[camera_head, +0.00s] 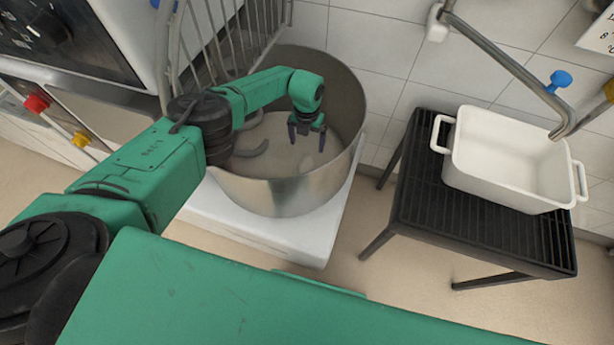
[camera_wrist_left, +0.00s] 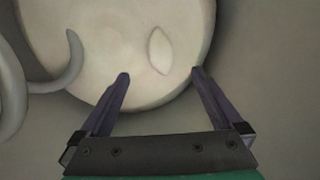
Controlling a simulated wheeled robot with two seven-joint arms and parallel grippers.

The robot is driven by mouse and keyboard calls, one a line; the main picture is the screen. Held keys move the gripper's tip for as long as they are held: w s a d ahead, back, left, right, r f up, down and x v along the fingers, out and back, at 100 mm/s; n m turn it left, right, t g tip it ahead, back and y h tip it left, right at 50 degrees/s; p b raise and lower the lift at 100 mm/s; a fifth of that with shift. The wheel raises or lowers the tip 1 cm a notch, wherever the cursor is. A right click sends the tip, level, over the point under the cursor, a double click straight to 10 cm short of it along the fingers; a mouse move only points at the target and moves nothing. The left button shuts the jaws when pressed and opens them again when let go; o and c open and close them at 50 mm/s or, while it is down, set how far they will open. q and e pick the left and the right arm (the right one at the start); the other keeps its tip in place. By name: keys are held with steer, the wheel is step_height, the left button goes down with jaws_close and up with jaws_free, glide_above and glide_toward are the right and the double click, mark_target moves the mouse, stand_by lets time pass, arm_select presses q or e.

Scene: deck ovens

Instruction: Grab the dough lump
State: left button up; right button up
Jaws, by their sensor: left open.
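Pale dough (camera_head: 275,160) lies in the bottom of a large steel mixer bowl (camera_head: 290,195). In the left wrist view the dough surface (camera_wrist_left: 110,55) is broad and round, and a small pointed-oval dough lump (camera_wrist_left: 159,50) lies on it. My left gripper (camera_head: 306,146) reaches down into the bowl, fingers apart and empty. In the left wrist view my left gripper (camera_wrist_left: 159,75) shows its two fingers below and either side of the lump, not closed on it. I cannot tell the height of the fingertips above the dough. My right gripper is not in view.
A grey curved dough hook (camera_wrist_left: 65,70) is at the left in the bowl. A wire guard (camera_head: 215,40) rises behind it. A white tub (camera_head: 510,165) stands on a black slatted table (camera_head: 455,225) at the right, under a metal pipe (camera_head: 500,60).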

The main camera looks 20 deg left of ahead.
mark_target(306, 165)
arm_select(q)
step_height(306, 165, down, 15)
steer(key=b, duration=1.2)
steer(key=shift+s+a+r+b, duration=0.1)
steer(key=shift+b, duration=0.3)
steer(key=shift+r, duration=0.3)
jaws_close()
